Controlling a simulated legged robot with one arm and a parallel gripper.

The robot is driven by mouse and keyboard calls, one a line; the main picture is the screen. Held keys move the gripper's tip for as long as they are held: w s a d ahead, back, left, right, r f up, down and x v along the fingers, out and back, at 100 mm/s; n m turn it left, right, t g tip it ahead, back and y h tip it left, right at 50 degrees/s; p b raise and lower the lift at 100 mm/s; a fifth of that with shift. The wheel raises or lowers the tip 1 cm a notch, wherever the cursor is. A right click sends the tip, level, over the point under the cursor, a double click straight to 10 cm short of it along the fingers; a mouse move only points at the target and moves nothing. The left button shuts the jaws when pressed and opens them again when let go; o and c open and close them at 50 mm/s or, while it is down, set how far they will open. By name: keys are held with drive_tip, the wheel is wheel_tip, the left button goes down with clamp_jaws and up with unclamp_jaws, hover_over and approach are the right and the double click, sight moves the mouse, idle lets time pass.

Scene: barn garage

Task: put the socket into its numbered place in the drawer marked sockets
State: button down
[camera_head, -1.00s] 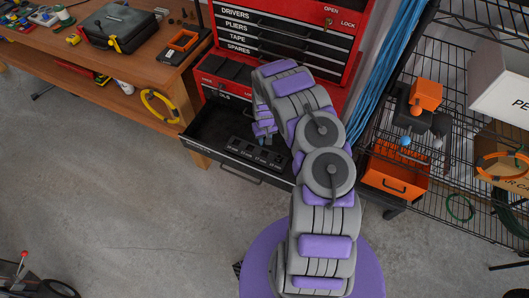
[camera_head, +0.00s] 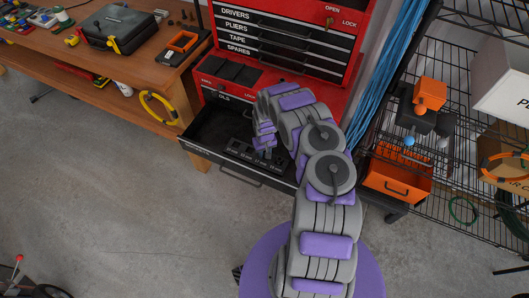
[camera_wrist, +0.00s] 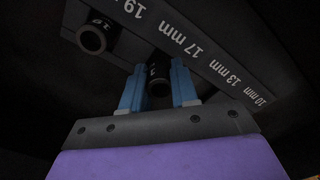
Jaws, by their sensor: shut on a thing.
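My gripper (camera_wrist: 159,82) is shut on a dark, round socket (camera_wrist: 159,86), which sits between its blue fingers. In the head view my gripper (camera_head: 264,148) is inside the open black drawer (camera_head: 208,128), at the label rail (camera_head: 240,148). The rail also shows in the wrist view (camera_wrist: 238,82), with marks 19 mm, 17 mm, 13 mm and 10 mm. The held socket is close to the rail near the 17 mm mark; I cannot tell whether it touches. Another socket (camera_wrist: 91,39) stands to the left, marked with a number.
The red tool chest (camera_head: 340,45) rises behind the drawer. A wooden workbench (camera_head: 150,75) stands at left. A wire rack (camera_head: 465,75) with an orange bin (camera_head: 397,180) stands at right. The drawer's left part looks empty.

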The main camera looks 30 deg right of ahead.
drive_tip(key=shift+f, duration=0.45)
drive_tip(key=shift+s+f+b, duration=0.1)
drive_tip(key=shift+b, duration=0.25)
